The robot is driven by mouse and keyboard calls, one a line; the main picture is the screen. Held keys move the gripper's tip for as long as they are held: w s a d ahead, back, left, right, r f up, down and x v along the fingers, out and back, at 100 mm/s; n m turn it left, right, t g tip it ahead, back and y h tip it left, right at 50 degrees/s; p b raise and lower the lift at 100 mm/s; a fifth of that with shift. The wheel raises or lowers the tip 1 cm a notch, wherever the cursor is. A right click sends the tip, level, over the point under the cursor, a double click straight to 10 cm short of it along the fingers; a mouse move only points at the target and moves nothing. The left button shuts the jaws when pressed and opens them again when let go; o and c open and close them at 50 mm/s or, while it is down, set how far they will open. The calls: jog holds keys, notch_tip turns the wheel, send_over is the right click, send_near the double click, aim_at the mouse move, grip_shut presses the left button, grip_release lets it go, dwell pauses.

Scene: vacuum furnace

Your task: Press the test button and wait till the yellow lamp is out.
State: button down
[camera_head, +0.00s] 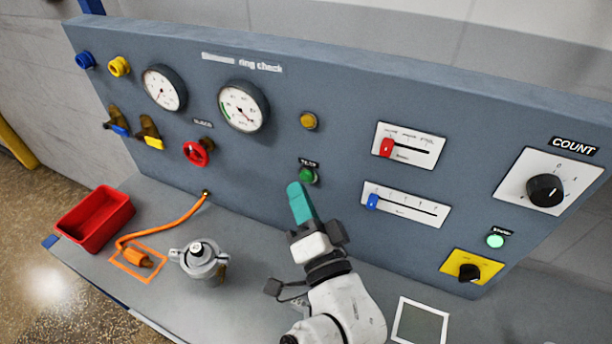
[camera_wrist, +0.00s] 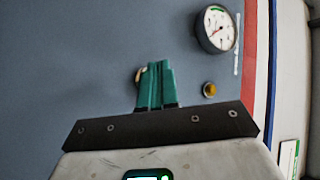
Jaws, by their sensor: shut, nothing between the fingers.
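The green test button (camera_head: 308,175) sits on the grey panel under a small dark label. The yellow lamp (camera_head: 309,121) is above it, dull amber with no clear glow; it also shows in the wrist view (camera_wrist: 209,89). My gripper (camera_head: 294,188) has its teal fingers together and empty, tips just left of and below the button in the head view. In the wrist view the shut fingers (camera_wrist: 156,68) partly cover a round fitting (camera_wrist: 139,76), probably the button. I cannot tell whether the tips touch it.
A pressure gauge (camera_head: 243,106) and a red valve knob (camera_head: 196,152) are left of the button. Two sliders (camera_head: 408,146) (camera_head: 405,205) are right of it. A metal pot (camera_head: 200,262), an orange hose (camera_head: 166,232) and a red bin (camera_head: 95,219) are on the bench.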

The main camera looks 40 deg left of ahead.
jog(key=shift+w, duration=0.1)
jog(key=shift+w+a, duration=0.1)
jog(key=shift+w, duration=0.25)
jog(key=shift+w+a+b, duration=0.1)
jog(key=shift+w+b, duration=0.25)
jog(key=shift+b, duration=0.15)
dwell(0.5)
jog(key=shift+s, duration=0.1)
jog(key=shift+s+d+p, duration=0.2)
jog(key=shift+s+p, duration=0.35)
jog(key=shift+s, duration=0.15)
jog(key=shift+s+d+p, duration=0.2)
jog(key=shift+s+p, duration=0.4)
jog(key=shift+s, duration=0.2)
jog(key=shift+s+d+p, duration=0.2)
jog(key=shift+s+p, duration=0.4)
jog(key=shift+s, duration=0.25)
jog(key=shift+s+d+p, duration=0.2)
jog(key=shift+s+p, duration=0.4)
jog(key=shift+s, duration=0.2)
jog(key=shift+d, duration=0.1)
